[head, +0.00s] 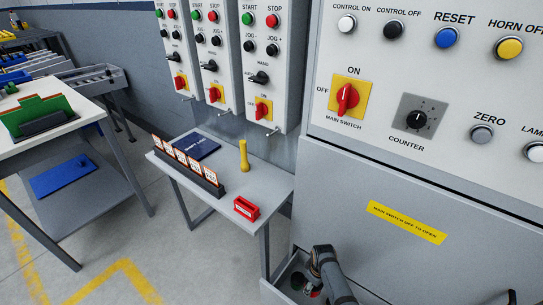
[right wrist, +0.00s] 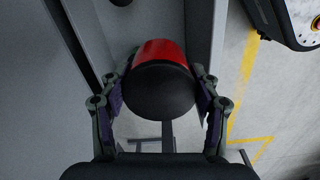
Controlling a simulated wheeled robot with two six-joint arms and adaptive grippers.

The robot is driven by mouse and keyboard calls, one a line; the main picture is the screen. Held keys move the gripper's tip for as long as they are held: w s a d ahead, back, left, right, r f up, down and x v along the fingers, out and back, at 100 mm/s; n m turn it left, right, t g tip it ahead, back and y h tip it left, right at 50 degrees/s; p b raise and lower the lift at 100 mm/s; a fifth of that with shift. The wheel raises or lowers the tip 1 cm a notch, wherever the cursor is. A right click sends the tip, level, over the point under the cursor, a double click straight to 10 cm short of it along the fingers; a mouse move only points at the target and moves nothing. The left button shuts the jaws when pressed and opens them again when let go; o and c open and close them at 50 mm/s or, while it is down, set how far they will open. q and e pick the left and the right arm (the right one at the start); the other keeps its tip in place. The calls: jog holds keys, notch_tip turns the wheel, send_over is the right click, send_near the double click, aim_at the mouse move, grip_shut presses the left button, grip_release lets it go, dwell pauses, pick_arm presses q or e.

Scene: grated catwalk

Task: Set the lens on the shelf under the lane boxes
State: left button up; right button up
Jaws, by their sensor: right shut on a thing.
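The lens (right wrist: 158,50) is a red, rounded piece with a dark round end facing the camera. In the right wrist view it sits between the two fingers of my right gripper (right wrist: 160,92), which is shut on it. In the head view my right gripper (head: 313,284) is low at the bottom, over an open grey compartment at the foot of the big cabinet; only a little red shows there. The grey shelf (head: 226,192) stands to the left, under the three lane boxes (head: 211,50). My left gripper is not in view.
The shelf holds a dark blue shift log (head: 196,146), a yellow upright piece (head: 243,155), a rack of tags (head: 187,168) and a red block (head: 246,209). Bare surface shows between them. The control cabinet (head: 385,190) rises at the right. A workbench (head: 25,145) stands at the left.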

notch_tip(320, 180, up, 8)
jog(key=p, duration=0.5)
jog(key=shift+f, duration=0.15)
jog(key=shift+r+p, duration=0.25)
jog(key=shift+p, duration=0.05)
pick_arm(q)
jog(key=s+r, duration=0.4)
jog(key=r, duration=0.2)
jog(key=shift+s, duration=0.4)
pick_arm(e)
jog(key=shift+f, duration=0.1)
